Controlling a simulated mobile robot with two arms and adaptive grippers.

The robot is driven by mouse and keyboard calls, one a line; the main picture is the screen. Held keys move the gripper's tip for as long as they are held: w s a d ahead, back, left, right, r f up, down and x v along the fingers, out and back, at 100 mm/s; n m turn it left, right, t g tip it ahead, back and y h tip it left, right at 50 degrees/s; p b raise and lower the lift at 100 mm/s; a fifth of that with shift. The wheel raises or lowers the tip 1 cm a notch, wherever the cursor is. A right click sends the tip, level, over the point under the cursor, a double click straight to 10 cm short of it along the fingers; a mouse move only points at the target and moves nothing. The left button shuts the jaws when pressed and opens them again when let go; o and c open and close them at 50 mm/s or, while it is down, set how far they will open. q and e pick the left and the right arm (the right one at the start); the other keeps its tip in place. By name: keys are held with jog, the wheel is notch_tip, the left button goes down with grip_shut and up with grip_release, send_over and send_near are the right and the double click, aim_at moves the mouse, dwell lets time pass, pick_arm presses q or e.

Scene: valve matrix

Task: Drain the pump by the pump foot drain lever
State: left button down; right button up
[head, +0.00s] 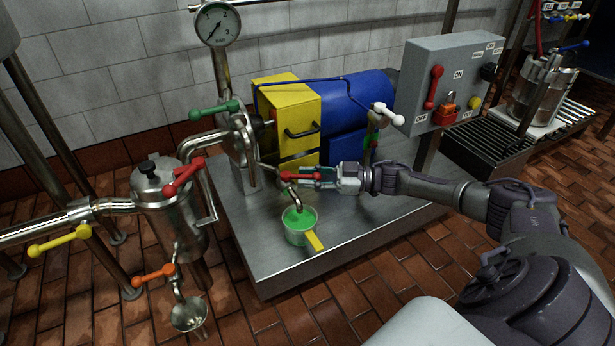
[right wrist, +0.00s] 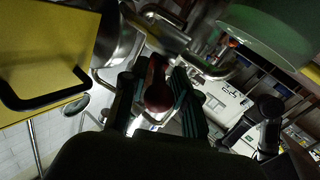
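The pump foot drain lever (head: 300,177) is red. It sits at the front of the pump's foot, above a bent metal spout (head: 293,196), and points right toward my right gripper. A green cup (head: 299,237) with a yellow handle stands under the spout. My right gripper (head: 322,175) is at the lever's free end. In the right wrist view the red lever (right wrist: 158,88) lies between the fingers (right wrist: 157,98), which look closed against its sides. The pump (head: 345,105) is blue with a yellow housing (head: 287,112) behind the gripper. My left gripper is out of view.
A steel strainer pot (head: 165,205) with red, orange and yellow levers stands at the left. A green lever (head: 214,110) is on the pipe, a white one (head: 388,114) at the pump's right. A grey control box (head: 452,80) stands at the right. The steel plinth (head: 370,228) is clear at front right.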

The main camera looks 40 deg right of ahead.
jog(key=shift+o, duration=0.2)
jog(key=shift+r, duration=0.2)
jog(key=shift+w+r, duration=0.1)
jog(key=shift+r, duration=0.15)
notch_tip(320, 180, up, 9)
jog(key=shift+r, duration=0.15)
